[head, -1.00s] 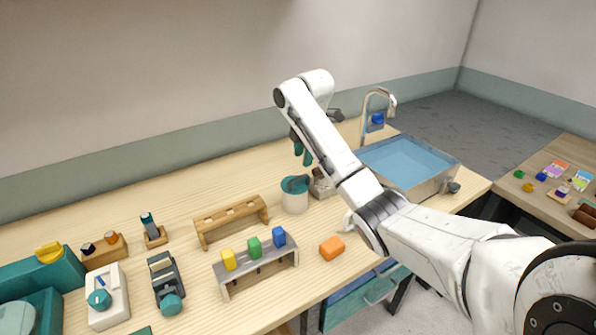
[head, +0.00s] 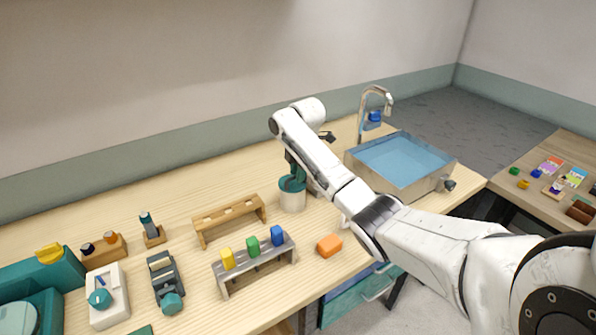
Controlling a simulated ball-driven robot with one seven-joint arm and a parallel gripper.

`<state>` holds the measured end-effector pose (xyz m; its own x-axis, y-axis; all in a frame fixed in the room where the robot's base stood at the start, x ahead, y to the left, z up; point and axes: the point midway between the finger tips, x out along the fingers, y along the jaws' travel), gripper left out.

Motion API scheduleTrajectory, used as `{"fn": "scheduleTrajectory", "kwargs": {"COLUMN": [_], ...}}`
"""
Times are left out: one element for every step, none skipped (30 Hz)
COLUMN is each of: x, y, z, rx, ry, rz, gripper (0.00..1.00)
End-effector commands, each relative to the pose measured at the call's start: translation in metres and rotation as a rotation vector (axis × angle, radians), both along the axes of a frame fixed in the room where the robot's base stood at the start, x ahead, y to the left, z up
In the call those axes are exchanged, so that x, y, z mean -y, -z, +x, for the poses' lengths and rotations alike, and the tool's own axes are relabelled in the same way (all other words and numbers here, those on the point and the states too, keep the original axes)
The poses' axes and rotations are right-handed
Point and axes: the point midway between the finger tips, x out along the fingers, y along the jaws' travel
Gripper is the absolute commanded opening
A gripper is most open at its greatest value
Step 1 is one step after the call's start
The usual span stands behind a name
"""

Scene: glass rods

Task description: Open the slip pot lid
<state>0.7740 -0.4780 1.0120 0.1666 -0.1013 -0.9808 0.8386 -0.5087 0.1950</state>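The slip pot (head: 292,201) is a small white pot with a teal lid (head: 291,184), standing on the wooden bench left of the sink. The lid appears to sit on the pot.
A blue-lined sink (head: 400,165) with a tap (head: 374,103) lies to the right. A wooden rack (head: 229,217) and a grey rack (head: 255,262) with yellow, green and blue blocks stand left. An orange block (head: 329,245) lies in front. Clear bench lies behind the wooden rack.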

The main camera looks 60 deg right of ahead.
Motion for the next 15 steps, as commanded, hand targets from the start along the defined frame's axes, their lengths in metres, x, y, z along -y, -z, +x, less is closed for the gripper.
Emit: {"fn": "scheduleTrajectory", "kwargs": {"x": [0.0000,0.0000,0.0000,0.0001,0.0001,0.0001,0.0001,0.0001,0.0001,0.0001,0.0001,0.0001,0.0000,0.0000,0.0000], "y": [-0.0002,-0.0002,-0.0002,-0.0003,-0.0003,-0.0003,-0.0003,-0.0003,-0.0003,-0.0003,-0.0003,-0.0003,-0.0004,-0.0004,-0.0004], "z": [0.0001,0.0001,0.0001,0.0000,0.0000,0.0000,0.0000,-0.0001,-0.0001,-0.0001,-0.0001,-0.0001,-0.0001,-0.0001,-0.0001], "rx": [0.000,0.000,0.000,0.000,0.000,0.000,0.000,0.000,0.000,0.000,0.000,0.000,0.000,0.000,0.000], "ry": [0.000,0.000,0.000,0.000,0.000,0.000,0.000,0.000,0.000,0.000,0.000,0.000,0.000,0.000,0.000], "rz": [0.000,0.000,0.000,0.000,0.000,0.000,0.000,0.000,0.000,0.000,0.000,0.000,0.000,0.000,0.000], "gripper": [0.21,0.18,0.14,0.11,0.08,0.05,0.02,0.00,0.00,0.00,0.00,0.00,0.00,0.00,0.00]}}
